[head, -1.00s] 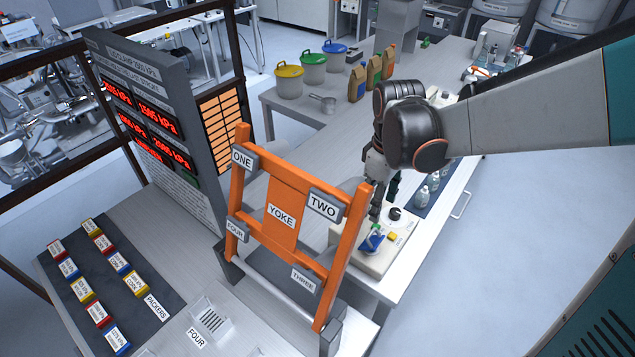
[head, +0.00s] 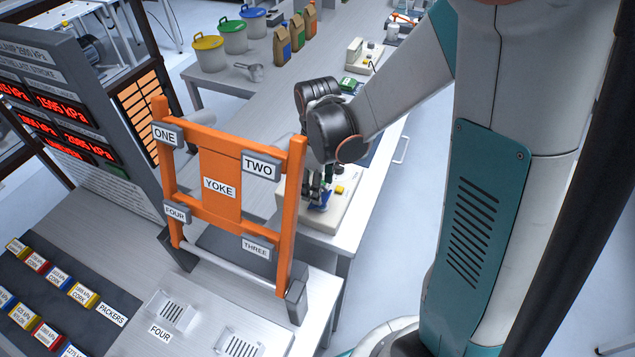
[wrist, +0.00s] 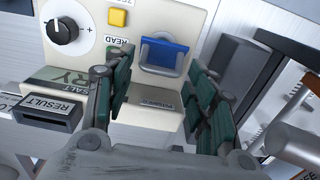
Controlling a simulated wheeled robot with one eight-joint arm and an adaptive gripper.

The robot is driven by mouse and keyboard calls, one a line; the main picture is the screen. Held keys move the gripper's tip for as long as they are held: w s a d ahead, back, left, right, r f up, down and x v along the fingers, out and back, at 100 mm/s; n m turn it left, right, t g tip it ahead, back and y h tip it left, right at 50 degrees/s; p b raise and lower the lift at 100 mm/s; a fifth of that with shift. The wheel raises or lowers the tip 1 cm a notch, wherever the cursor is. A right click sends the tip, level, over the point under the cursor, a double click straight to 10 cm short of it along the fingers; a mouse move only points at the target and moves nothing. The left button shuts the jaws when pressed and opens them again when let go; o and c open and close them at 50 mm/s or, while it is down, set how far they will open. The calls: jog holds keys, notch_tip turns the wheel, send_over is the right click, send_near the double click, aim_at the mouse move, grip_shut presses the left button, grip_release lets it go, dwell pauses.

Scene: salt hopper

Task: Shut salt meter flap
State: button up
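The salt meter (head: 347,207) is a cream box on the bench behind the orange yoke frame. Its blue flap (head: 319,198) shows beside my gripper (head: 316,184). In the wrist view the blue flap (wrist: 164,58) sits in a grey metal surround on the meter's cream face (wrist: 165,12). I cannot tell how far the flap stands open. My gripper (wrist: 161,76) is open, with its green-padded fingers on either side of the flap and nothing between them. I cannot tell whether a finger touches the meter.
A black knob (wrist: 62,31), a yellow button (wrist: 117,17) and a RESULT slot (wrist: 47,110) are close to the fingers. The orange yoke frame (head: 220,180) stands just in front of the meter. Paper bags (head: 282,46) and lidded buckets (head: 208,54) stand farther back.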

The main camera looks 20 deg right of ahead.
aim_at(328, 198)
jog(key=shift+s, duration=0.1)
jog(key=c, duration=0.9)
jog(key=shift+s+d, duration=0.1)
jog(key=shift+s+d+f+t+y+b, duration=0.4)
jog(key=shift+s+d+t+y+b, duration=0.2)
jog(key=shift+t+y+b, duration=0.25)
jog(key=shift+c, duration=0.2)
jog(key=t+y+b, duration=0.1)
jog(key=s+d+f+t+y+b, duration=0.1)
jog(key=b, duration=0.1)
jog(key=shift+s+d+f, duration=0.15)
jog(key=shift+d+f, duration=0.1)
grip_shut()
jog(key=o, duration=1.1)
grip_release()
jog(key=shift+a+r, duration=0.1)
jog(key=shift+o, duration=0.2)
jog(key=shift+s+d+r, duration=0.2)
jog(key=shift+d+r, duration=0.05)
jog(key=shift+r, duration=0.35)
jog(key=s+d, duration=0.8)
jog(key=shift+s+d, duration=0.2)
jog(key=shift+d, duration=0.05)
